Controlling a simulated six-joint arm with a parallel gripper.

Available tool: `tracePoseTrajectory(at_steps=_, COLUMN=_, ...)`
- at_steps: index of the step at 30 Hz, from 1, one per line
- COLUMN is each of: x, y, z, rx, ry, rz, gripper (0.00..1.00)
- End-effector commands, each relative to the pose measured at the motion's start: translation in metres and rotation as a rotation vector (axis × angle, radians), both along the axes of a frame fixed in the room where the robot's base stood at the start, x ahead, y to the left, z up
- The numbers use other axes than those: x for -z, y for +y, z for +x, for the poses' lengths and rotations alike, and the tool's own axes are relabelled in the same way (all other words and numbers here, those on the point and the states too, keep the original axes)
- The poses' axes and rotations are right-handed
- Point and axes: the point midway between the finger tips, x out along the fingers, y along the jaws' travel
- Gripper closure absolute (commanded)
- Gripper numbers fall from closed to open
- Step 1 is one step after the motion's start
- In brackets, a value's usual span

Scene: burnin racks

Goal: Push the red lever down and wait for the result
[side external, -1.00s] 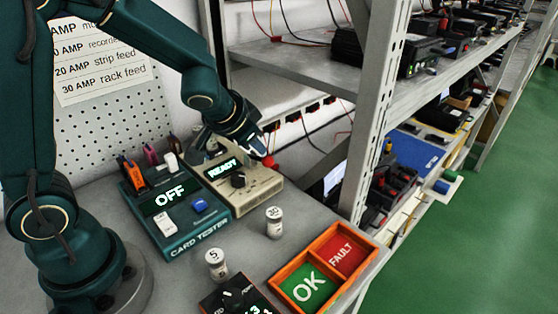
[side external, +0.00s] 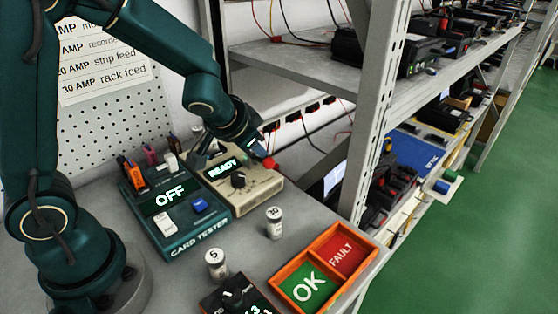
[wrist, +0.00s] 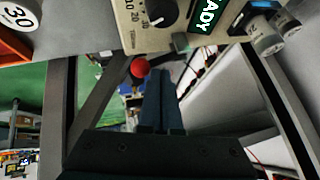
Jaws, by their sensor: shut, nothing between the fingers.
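The red lever shows as a round red knob (side external: 270,163) at the right side of a beige tester whose display reads READY (side external: 223,169). My gripper (side external: 259,155) is shut and empty, with its fingertips right by the knob in the side view. In the wrist view the red knob (wrist: 139,67) lies just to the left of the tips of my closed fingers (wrist: 160,76). I cannot tell whether they touch. The lever's arm is mostly hidden. The beige tester (wrist: 128,30) has a black dial (wrist: 160,12).
A green card tester (side external: 180,236) reading OFF stands left of the beige one. Two white-capped cylinders marked 30 (side external: 274,224) and 5 (side external: 216,265) stand on the bench. An orange OK/FAULT tray (side external: 338,277) is at the front right. A shelf post (side external: 372,120) rises to the right.

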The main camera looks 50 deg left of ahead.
Motion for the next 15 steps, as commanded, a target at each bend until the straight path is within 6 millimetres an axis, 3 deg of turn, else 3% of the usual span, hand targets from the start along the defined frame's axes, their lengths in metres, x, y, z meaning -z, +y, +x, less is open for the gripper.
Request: tracePoseTrajectory(at_steps=15, x=0.0065, y=-0.0013, z=-0.0004, rx=-0.001, ry=0.003, rz=0.001, gripper=1.0)
